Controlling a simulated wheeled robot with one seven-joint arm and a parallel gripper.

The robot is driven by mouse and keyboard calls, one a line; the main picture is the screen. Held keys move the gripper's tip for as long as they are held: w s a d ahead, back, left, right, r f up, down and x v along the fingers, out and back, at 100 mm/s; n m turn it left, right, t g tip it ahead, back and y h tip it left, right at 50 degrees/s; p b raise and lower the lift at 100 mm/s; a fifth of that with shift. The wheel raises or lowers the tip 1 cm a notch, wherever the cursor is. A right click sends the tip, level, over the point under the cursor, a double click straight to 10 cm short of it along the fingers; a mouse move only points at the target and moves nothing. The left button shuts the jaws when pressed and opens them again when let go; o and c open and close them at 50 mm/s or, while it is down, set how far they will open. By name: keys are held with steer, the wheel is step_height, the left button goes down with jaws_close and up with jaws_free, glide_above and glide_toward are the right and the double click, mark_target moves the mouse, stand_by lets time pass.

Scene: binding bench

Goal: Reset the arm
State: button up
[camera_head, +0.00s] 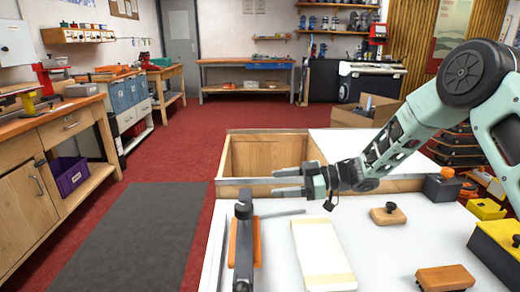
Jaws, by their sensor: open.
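My gripper (275,183) is open and empty. Its two fingers point left, above the far left part of the white bench top (380,262). My arm reaches in from the right side of the view. Below the fingers is a dark upright tool with an orange part (256,243) at the bench's left edge. I cannot tell how far above the bench the fingers are.
A pale block (321,252) lies mid-bench. A wooden block with a black knob (388,215) and a brown block (445,278) lie to the right, near yellow-and-black boxes (497,250). An open wooden compartment (265,157) lies behind. A grey mat (130,235) covers floor at left.

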steer(key=s+a+r+m+t+h, duration=0.4)
steer(key=a+r+m+t+h, duration=0.15)
steer(key=h, duration=0.25)
steer(key=s+d+f+m+g+h, duration=0.1)
steer(key=s+d+g+h, duration=0.15)
steer(key=s, duration=0.85)
steer(key=s+d+f+m+g+h, duration=0.1)
steer(key=s+d+m+g+h, duration=0.2)
steer(key=s, duration=0.9)
steer(key=s+d+f+g+h, duration=0.1)
steer(key=s+d+g+h, duration=0.2)
steer(key=s, duration=0.8)
step_height(320, 180, up, 19)
steer(key=y+p, duration=0.1)
steer(key=p, duration=1.8)
steer(key=shift+w+d+r, duration=0.2)
steer(key=shift+w+d, duration=0.05)
